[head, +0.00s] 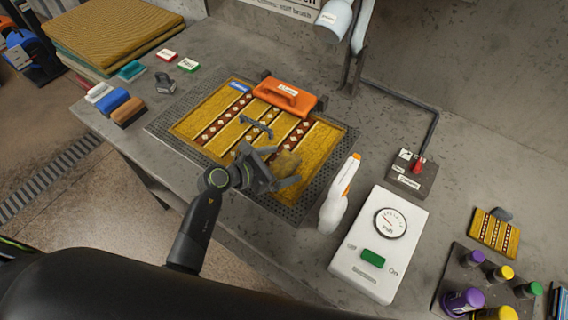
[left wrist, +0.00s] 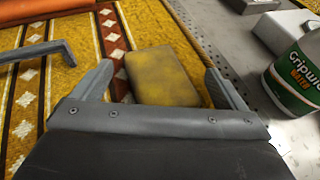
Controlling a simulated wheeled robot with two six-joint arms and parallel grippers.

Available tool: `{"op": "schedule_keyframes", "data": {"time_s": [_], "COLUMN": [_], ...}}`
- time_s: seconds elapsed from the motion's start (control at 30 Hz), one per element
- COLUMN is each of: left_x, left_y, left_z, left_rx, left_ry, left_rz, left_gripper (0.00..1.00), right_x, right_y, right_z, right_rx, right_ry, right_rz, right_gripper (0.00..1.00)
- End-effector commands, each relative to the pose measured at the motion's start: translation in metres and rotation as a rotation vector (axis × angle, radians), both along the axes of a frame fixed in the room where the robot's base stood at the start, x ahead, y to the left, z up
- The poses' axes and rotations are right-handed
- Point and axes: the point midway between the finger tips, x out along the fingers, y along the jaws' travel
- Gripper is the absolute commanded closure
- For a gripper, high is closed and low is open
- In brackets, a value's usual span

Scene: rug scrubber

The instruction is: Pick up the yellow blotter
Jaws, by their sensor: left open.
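The yellow blotter (left wrist: 162,76) is a small rounded block with dark smudges, lying on the patterned rug. In the left wrist view it sits between the two open fingers of my left gripper (left wrist: 160,90), with a gap beside the right finger and the left finger close to its edge. In the head view the blotter (head: 288,163) lies near the right end of the rug, partly behind my left gripper (head: 278,168). The gripper is open and holds nothing. My right gripper is not in view.
The gold rug (head: 185,125) lies on a perforated tray. An orange tool (head: 285,95) and a grey handle (head: 256,127) rest on it. A white spray bottle (head: 335,205) and a gauge box (head: 378,240) stand to the right. Blocks and brushes (head: 115,100) line the left edge.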

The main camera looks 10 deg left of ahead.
Motion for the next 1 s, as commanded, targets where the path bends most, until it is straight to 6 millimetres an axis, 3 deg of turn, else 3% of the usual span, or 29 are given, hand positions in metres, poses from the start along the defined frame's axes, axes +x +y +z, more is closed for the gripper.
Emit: {"op": "schedule_keyframes", "data": {"time_s": [0.07,0.47,0.83,1.0], "left_x": [0.000,-0.001,-0.001,0.000], "left_y": [0.000,0.001,0.001,0.001], "left_z": [0.000,0.000,0.000,0.016], "left_rx": [0.000,0.001,0.002,0.002], "left_ry": [0.000,0.001,0.002,-0.003], "left_rz": [0.000,0.000,0.000,0.000], "left_gripper": [0.09,0.60,0.61,0.68], "right_x": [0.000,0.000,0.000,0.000], "right_y": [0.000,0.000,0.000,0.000], "right_z": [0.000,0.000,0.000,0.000], "right_rx": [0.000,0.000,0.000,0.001], "right_ry": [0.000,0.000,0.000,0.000], "right_rz": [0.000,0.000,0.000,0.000], "right_gripper": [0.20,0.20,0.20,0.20]}}
